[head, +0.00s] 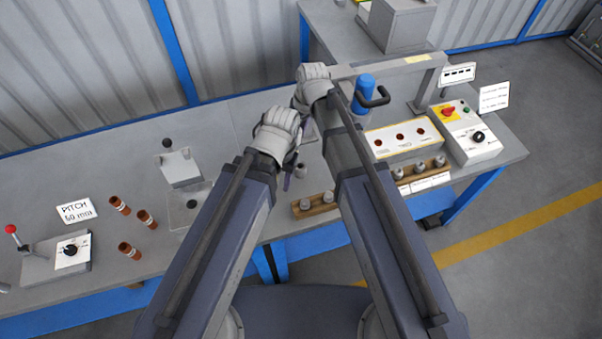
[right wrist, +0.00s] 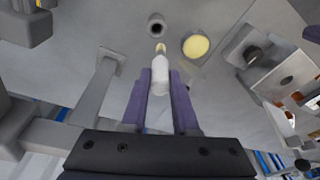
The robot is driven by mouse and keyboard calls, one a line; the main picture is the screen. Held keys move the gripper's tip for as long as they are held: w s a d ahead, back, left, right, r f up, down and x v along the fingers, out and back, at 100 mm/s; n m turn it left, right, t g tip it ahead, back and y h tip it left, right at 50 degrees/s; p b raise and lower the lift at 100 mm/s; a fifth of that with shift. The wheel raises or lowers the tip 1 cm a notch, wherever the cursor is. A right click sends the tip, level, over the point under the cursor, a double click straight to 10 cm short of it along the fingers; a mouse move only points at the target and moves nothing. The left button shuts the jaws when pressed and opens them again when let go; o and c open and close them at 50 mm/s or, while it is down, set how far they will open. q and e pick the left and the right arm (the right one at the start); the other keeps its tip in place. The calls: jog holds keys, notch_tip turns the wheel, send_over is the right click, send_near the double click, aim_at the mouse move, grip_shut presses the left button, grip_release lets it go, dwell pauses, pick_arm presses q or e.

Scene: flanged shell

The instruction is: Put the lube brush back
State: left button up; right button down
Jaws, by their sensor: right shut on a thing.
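The lube brush (right wrist: 160,82) has a white handle and a pale yellow tip. In the right wrist view, my right gripper (right wrist: 160,92) is shut on its handle between two purple fingers. The tip points toward a small grey round cup with a dark opening (right wrist: 156,25); I cannot tell whether they touch. A yellow-topped disc (right wrist: 196,46) is beside the cup. In the head view, the brush and my right fingers are mostly hidden by my arms. My left gripper (head: 288,179) shows only a sliver of purple below its wrist, so its jaws are unclear.
A grey gantry frame (head: 388,66) and a blue bottle-like part (head: 366,88) stand right of my arms. A wooden rack with grey plugs (head: 315,204) lies near the front edge. Several brown cylinders (head: 130,251) stand left. A control box (head: 466,135) is at the right.

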jog(key=shift+s+d+f+h, duration=0.15)
jog(key=shift+d+f+h, duration=0.1)
jog(key=shift+h, duration=0.15)
notch_tip(320, 180, down, 10)
jog(key=b, duration=1)
jog(key=shift+r, duration=0.1)
jog(key=c, duration=0.7)
grip_release()
notch_tip(320, 180, up, 12)
jog(key=s+p, duration=0.1)
jog(key=p, duration=1.1)
jog(key=s+d+m, duration=0.1)
jog(key=s+d, duration=0.1)
jog(key=s, duration=0.3)
jog(key=s+d+m+g+h, duration=0.1)
jog(key=s+d, duration=0.1)
jog(key=s, duration=0.3)
jog(key=s+d+m+h, duration=0.1)
jog(key=s+d+m, duration=0.1)
jog(key=s, duration=0.3)
jog(key=shift+s, duration=0.3)
